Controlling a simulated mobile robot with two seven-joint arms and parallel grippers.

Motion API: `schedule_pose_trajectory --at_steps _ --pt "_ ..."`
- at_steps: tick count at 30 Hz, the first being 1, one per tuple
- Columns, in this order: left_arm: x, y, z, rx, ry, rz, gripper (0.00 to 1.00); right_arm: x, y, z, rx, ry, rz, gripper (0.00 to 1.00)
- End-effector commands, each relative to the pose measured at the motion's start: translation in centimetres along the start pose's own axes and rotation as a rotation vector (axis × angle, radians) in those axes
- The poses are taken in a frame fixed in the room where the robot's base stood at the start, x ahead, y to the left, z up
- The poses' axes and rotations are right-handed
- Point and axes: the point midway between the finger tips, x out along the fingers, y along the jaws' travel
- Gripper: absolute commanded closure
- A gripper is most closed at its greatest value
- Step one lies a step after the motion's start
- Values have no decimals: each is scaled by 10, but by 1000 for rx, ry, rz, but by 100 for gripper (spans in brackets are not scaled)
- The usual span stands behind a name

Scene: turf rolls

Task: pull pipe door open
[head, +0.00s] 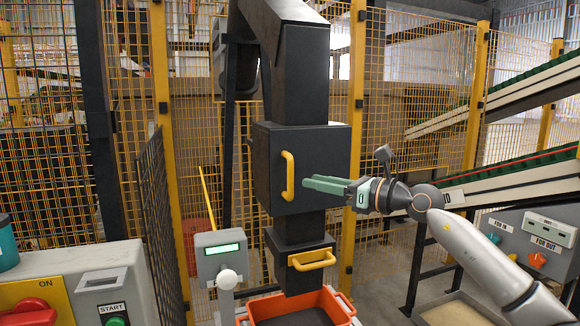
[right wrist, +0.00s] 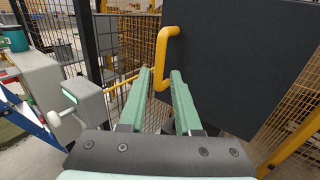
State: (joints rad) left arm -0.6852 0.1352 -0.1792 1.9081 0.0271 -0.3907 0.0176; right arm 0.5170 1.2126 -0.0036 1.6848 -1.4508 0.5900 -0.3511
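The pipe door (head: 262,195) is a dark panel on the box of the black pipe, with a yellow vertical handle (head: 288,175). It looks closed. My right gripper (head: 306,184) points at the handle from the right, its green fingertips just short of it in the head view. In the right wrist view the right gripper (right wrist: 161,72) is open, and the yellow handle (right wrist: 162,48) shows in line with the gap between the fingers. Whether a finger touches it I cannot tell. The door panel (right wrist: 235,65) fills the upper right there. My left gripper is not in view.
Below is a drawer with a yellow handle (head: 312,259) above an orange crate (head: 334,306). A grey box with a green display (head: 221,249) and white knob stands left of the pipe. Yellow mesh fencing surrounds the area; conveyors (head: 510,190) are at right.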

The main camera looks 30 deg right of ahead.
Motion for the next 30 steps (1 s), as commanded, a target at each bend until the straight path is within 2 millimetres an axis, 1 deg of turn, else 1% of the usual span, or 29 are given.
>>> schedule_pose_trajectory --at_steps 1,9,15,19,27,30 --pt "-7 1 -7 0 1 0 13 8 0 6 4 -5 2 68" --pt "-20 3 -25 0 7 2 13 50 1 5 4 -4 2 68" --pt "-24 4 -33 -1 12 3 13 70 0 1 3 -1 1 68" --pt "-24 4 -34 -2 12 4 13 76 0 0 2 0 1 68" --pt "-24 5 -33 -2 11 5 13 77 0 -1 1 1 0 68" --pt "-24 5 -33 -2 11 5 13 76 0 -1 1 1 0 79"
